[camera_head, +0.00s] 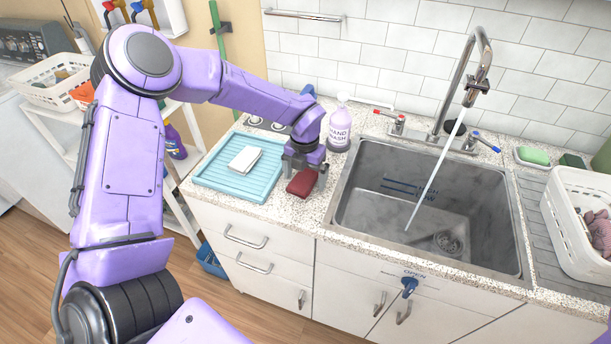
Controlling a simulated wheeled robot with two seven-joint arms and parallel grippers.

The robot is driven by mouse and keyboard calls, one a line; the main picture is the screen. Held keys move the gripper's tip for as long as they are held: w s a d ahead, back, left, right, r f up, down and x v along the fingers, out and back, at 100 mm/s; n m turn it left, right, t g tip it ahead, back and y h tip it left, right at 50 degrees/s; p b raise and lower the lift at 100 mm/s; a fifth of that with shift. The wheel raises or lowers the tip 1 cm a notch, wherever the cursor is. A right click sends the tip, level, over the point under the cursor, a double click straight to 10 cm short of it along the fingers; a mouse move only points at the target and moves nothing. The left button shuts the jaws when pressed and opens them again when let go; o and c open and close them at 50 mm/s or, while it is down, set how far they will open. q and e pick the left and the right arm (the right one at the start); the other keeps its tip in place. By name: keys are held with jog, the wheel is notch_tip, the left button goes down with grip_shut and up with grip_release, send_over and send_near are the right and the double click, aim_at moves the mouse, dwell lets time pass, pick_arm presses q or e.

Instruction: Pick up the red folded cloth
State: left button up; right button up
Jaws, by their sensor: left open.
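The red folded cloth (302,184) lies on the speckled counter, between the blue tray and the sink. My left gripper (305,178) is open, pointing down right over the cloth. Its fingers stand around or just behind the cloth's back part; I cannot tell whether they touch it. The gripper hides the cloth's far side. My right gripper is not in view.
A light blue ribbed tray (211,174) with a white folded cloth (244,160) is to the left. A hand wash bottle (340,126) stands just behind right. The sink (345,200) opens to the right, with running water. A white basket (567,225) is at far right.

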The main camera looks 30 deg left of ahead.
pick_arm(q)
jog(key=shift+f, duration=0.1)
jog(key=shift+s, duration=0.35)
jog(key=shift+c, duration=0.6)
jog(key=c, duration=1)
jog(key=shift+w+r, duration=0.1)
jog(key=shift+r, duration=0.1)
